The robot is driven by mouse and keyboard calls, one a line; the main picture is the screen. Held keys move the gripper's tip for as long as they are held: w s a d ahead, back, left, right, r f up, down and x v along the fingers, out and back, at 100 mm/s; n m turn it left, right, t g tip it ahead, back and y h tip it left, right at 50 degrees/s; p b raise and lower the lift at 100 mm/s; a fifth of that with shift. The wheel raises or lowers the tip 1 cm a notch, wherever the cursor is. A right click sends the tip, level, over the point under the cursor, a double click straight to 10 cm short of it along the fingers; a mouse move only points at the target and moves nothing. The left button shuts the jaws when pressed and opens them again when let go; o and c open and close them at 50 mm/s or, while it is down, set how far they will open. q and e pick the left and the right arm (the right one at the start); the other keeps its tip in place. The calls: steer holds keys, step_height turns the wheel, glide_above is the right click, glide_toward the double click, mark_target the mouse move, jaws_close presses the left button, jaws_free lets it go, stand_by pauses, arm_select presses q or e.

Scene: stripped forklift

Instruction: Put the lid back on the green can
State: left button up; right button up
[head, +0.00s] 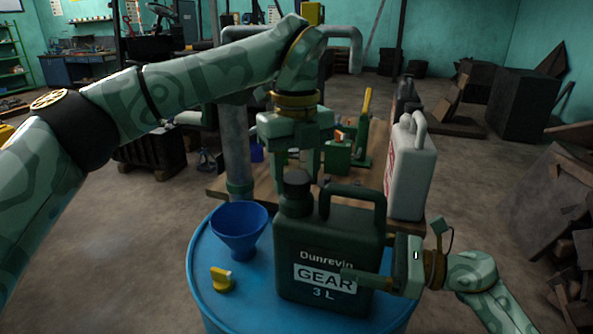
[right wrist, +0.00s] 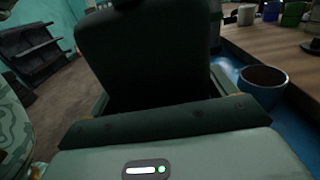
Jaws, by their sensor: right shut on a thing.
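The green can (head: 330,245), a dark jug marked GEAR 3 L, stands upright on a blue drum. A dark round lid (head: 297,182) shows at the top of its neck; I cannot tell whether it is seated or loose. My left gripper (head: 295,165) points down just above the lid, its fingers spread with a gap between them. My right gripper (head: 368,280) is shut on the can low on its right side, one finger across the front. In the right wrist view the can (right wrist: 145,55) fills the middle between the fingers, its top cut off.
A blue funnel (head: 238,230) and a small yellow object (head: 221,280) sit on the blue drum (head: 205,302), left of the can. A white jug (head: 410,170) stands behind at the right on a wooden bench (head: 218,190). A grey pipe (head: 236,140) rises behind the funnel.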

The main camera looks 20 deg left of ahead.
arm_select(q)
steer(key=m, duration=0.9)
steer(key=shift+d, duration=0.1)
steer(key=o, duration=1.1)
steer(key=shift+o, duration=0.2)
steer(key=shift+d, duration=0.1)
step_height(320, 180, up, 12)
steer(key=shift+a, duration=0.3)
